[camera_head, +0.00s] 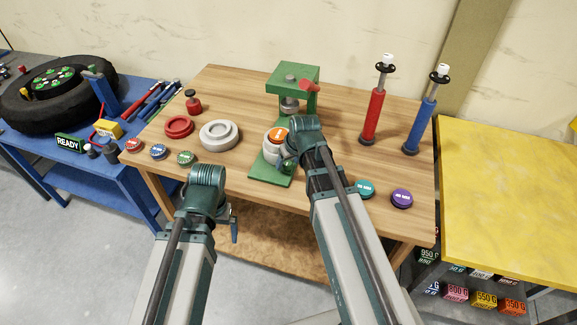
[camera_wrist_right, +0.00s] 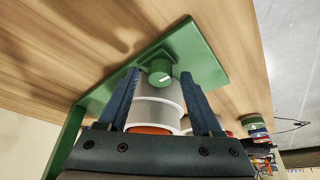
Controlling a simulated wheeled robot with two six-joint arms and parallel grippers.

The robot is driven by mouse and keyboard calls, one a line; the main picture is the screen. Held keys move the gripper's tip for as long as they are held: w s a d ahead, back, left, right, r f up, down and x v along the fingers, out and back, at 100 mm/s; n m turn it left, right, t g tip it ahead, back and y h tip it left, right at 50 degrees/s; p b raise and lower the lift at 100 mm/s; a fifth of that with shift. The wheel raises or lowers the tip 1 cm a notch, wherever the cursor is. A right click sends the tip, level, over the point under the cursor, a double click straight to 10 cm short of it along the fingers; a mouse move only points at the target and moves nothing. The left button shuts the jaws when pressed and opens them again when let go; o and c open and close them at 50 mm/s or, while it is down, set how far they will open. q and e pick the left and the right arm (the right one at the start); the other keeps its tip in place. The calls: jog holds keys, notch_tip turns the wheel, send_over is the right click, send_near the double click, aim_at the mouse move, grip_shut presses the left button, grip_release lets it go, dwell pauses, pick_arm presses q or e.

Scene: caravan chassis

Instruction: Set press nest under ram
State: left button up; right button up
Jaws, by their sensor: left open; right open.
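The green press (camera_head: 292,75) stands at the table's back, its grey ram (camera_head: 290,103) under the head. The press nest (camera_head: 270,147), a pale grey cylinder, sits on the green base plate (camera_head: 262,172) in front of the ram. An orange disc (camera_head: 278,135) is on its top. My right gripper (camera_head: 286,158) is at the nest, which it partly hides. In the right wrist view my open right fingers (camera_wrist_right: 161,88) stand on either side of the nest (camera_wrist_right: 158,110); contact is unclear. My left gripper (camera_head: 233,226) is empty before the table's front edge.
A grey stepped ring (camera_head: 219,134), a red ring (camera_head: 179,126) and several small caps lie left. Red (camera_head: 374,115) and blue (camera_head: 420,126) shock absorbers stand right. Teal (camera_head: 364,189) and purple (camera_head: 401,198) caps lie near the front right.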

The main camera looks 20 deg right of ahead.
grip_shut()
dwell(0.3)
dwell(1.1)
